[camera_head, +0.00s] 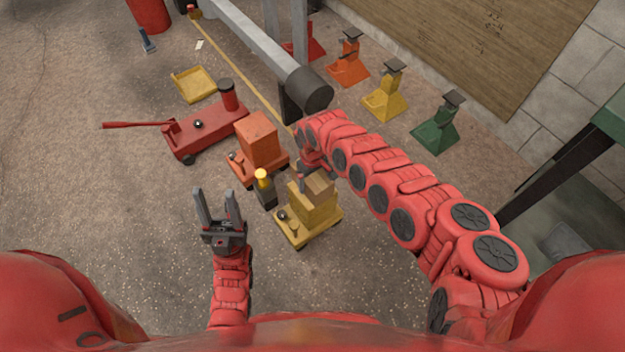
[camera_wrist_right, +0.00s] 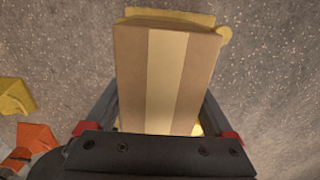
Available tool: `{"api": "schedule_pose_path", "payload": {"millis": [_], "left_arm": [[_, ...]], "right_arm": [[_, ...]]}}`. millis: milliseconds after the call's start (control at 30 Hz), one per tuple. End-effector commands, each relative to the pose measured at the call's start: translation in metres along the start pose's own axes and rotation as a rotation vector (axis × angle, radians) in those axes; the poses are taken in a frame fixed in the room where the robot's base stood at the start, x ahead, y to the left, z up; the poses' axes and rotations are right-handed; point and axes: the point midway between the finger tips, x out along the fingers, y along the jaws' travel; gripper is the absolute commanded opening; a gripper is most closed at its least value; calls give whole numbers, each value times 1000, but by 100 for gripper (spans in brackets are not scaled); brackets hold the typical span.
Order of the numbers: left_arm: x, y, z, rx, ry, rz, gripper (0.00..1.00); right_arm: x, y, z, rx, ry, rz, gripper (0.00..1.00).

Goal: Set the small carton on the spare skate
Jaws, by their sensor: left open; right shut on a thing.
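The small brown carton (camera_head: 320,184) with a paler tape band is held by my right gripper (camera_head: 311,172), which is largely hidden by my own arm in the head view. In the right wrist view the carton (camera_wrist_right: 167,75) stands between the fingers. It is over the yellow skate (camera_head: 304,238), whose yellow block (camera_head: 312,208) is right below it; I cannot tell whether they touch. An orange skate (camera_head: 243,174) with an orange block (camera_head: 258,141) stands to the upper left. My left gripper (camera_head: 217,205) is open and empty, left of the yellow skate.
A dark bottle with a yellow cap (camera_head: 263,184) stands between the skates. A red floor jack (camera_head: 194,133) and a yellow tray (camera_head: 207,78) lie beyond. A grey beam (camera_head: 255,45) and several coloured stands (camera_head: 386,99) are at the back. Floor at left is clear.

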Motion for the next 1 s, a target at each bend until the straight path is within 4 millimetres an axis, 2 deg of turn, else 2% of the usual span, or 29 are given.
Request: {"api": "schedule_pose_path", "payload": {"millis": [33, 100, 300, 400, 467, 800, 1000], "left_arm": [[0, 0, 0, 0, 0, 0, 50], [0, 0, 0, 0, 0, 0, 50], [0, 0, 0, 0, 0, 0, 50], [4, 0, 0, -1, -3, -4, 50], [9, -1, 0, -3, -6, -9, 50], [42, -3, -3, -7, -16, -22, 50], [50, -3, -5, -7, -16, -21, 50]], "right_arm": [[0, 0, 0, 0, 1, 0, 93], [0, 0, 0, 0, 1, 0, 100], [0, 0, 0, 0, 1, 0, 100], [-8, 0, 0, 0, 1, 0, 100], [-17, 1, 0, 1, 1, 1, 100], [-92, 2, -1, 0, 1, 4, 100], [-117, 1, 0, 1, 0, 0, 100]]}}
